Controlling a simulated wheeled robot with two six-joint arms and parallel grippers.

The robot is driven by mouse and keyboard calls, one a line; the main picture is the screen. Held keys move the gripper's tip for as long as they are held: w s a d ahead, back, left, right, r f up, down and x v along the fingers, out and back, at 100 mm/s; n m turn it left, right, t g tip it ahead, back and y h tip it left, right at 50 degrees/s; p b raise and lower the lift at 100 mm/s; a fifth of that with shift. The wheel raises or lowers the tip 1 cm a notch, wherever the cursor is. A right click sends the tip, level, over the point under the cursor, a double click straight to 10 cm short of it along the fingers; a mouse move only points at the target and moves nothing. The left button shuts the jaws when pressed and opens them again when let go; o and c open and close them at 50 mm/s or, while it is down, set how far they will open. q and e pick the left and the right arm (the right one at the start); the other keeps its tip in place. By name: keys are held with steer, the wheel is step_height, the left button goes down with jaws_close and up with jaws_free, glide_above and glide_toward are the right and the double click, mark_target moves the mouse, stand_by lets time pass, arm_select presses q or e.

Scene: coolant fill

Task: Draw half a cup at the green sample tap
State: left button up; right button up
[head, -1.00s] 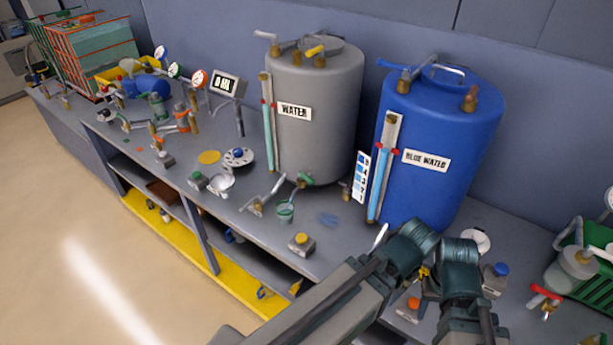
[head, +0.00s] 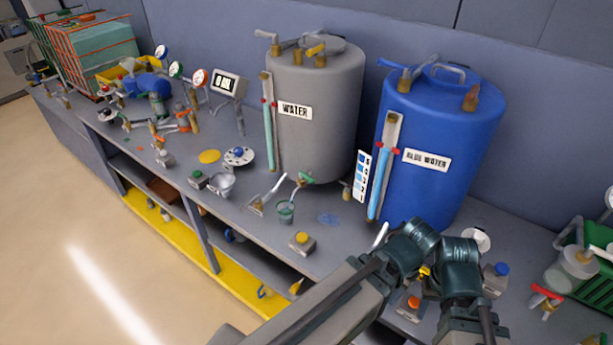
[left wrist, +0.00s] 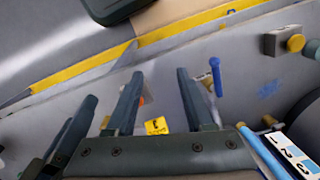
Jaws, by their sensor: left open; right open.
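A small clear cup (head: 286,212) stands on the bench below the green tap (head: 304,179) at the foot of the grey WATER tank (head: 312,120). The cup looks greenish; its liquid level is too small to read. A pale lever (head: 270,191) stands beside it. My left gripper (left wrist: 156,76) is open and empty over the bench in the left wrist view, in front of the blue tank. My right gripper (head: 432,284) is open and mostly hidden by my arms in the head view. Both grippers are well to the right of the cup.
The BLUE WATER tank (head: 440,120) stands close behind my arms. A yellow-button box (head: 302,242) and a blue stain (head: 329,219) lie between cup and arms. A metal cup (head: 222,185) stands left. A green crate (head: 590,265) is at right.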

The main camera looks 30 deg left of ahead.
arm_select(q)
step_height(320, 180, up, 14)
steer(key=n+t+h+p, duration=0.2)
steer(key=n+p, duration=1.2)
steer(key=n, duration=0.4)
glide_above(308, 177)
steer(key=s+a, duration=0.1)
steer(key=s, duration=0.2)
steer(key=w+f+b, duration=0.1)
steer(key=f+b, duration=0.3)
steer(key=w+f+b, duration=0.1)
steer(key=f+b, duration=0.4)
steer(key=w+d+f+b, duration=0.1)
steer(key=f+b, duration=0.3)
steer(key=b, duration=0.1)
steer(key=shift+f, duration=0.35)
steer(key=shift+r, duration=0.1)
jaws_close()
